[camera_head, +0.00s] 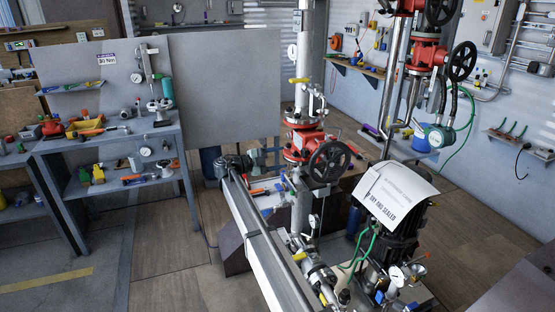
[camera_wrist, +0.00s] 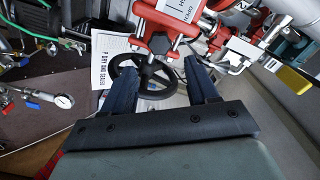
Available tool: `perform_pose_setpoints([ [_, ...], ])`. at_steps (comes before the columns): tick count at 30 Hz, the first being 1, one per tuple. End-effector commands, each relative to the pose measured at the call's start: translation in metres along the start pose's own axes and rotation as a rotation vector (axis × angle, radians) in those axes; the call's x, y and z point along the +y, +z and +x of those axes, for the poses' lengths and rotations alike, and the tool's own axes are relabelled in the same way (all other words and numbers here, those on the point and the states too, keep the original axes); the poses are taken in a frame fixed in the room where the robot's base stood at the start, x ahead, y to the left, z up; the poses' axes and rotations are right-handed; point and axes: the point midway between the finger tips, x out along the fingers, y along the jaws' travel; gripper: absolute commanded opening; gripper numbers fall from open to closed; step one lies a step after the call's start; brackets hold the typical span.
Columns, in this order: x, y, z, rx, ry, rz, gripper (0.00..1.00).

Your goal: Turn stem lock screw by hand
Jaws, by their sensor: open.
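A red valve (camera_head: 302,146) with a black handwheel (camera_head: 330,160) stands on the vertical pipe in the middle of the head view. In the wrist view, the valve's red bracket with bolts (camera_wrist: 170,20) is at the top, with a black handwheel (camera_wrist: 125,82) below it. My gripper (camera_wrist: 159,64) is open, its two dark blue fingers apart. The handwheel shows between and beyond the fingers, partly hidden by them; whether they touch it is unclear. Nothing is held. I cannot make out the stem lock screw for certain. I cannot clearly identify my gripper in the head view.
A paper sign (camera_head: 395,192) lies over a dark motor at the right; a second red valve (camera_head: 427,54) stands above it. Green hoses and gauges sit low beside the pipe. A workbench (camera_head: 110,135) with tools is at the left. Floor at the left front is clear.

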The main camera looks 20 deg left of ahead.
Motion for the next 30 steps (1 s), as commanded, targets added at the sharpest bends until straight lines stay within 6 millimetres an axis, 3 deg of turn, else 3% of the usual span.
perform_pose_setpoints([
  [8, 0.0, 0.0, 0.006, -0.001, 0.001, 0.057, 0.59],
  [30, 0.0, 0.0, 0.073, -0.001, 0.001, 0.055, 0.59],
])
